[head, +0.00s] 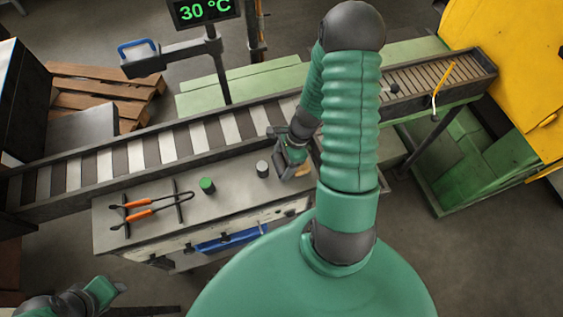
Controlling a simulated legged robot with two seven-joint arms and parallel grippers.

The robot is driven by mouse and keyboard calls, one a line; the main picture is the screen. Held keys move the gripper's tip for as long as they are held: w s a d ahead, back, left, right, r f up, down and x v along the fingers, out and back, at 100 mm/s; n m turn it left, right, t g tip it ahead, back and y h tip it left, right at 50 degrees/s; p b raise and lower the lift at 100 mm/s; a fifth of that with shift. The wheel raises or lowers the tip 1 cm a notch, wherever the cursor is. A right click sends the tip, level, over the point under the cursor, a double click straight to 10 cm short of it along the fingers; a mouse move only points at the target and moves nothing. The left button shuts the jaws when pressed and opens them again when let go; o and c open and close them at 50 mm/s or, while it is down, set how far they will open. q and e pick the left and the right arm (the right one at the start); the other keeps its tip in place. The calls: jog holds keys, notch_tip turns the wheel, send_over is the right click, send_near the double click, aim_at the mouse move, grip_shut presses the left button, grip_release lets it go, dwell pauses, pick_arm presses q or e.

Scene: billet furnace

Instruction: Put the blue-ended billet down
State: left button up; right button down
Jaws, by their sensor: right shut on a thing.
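My right gripper (290,168) is low over the right part of the grey bench top (160,221), beside the conveyor. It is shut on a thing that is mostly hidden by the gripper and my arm. I take this to be the blue-ended billet, but I cannot make out its blue end. I cannot tell whether it touches the bench. A grey-topped billet (262,170) stands upright just left of the gripper. A green-topped billet (207,186) stands further left.
Orange-handled tongs (145,213) lie on the bench's left part. A roller conveyor (135,158) runs behind the bench towards a yellow machine (510,65). A display (205,10) reads 30 °C. Bare bench top lies between the tongs and the billets.

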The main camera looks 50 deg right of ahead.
jog(key=shift+c, duration=0.7)
grip_release()
jog(key=shift+s, duration=0.2)
jog(key=shift+w, duration=0.1)
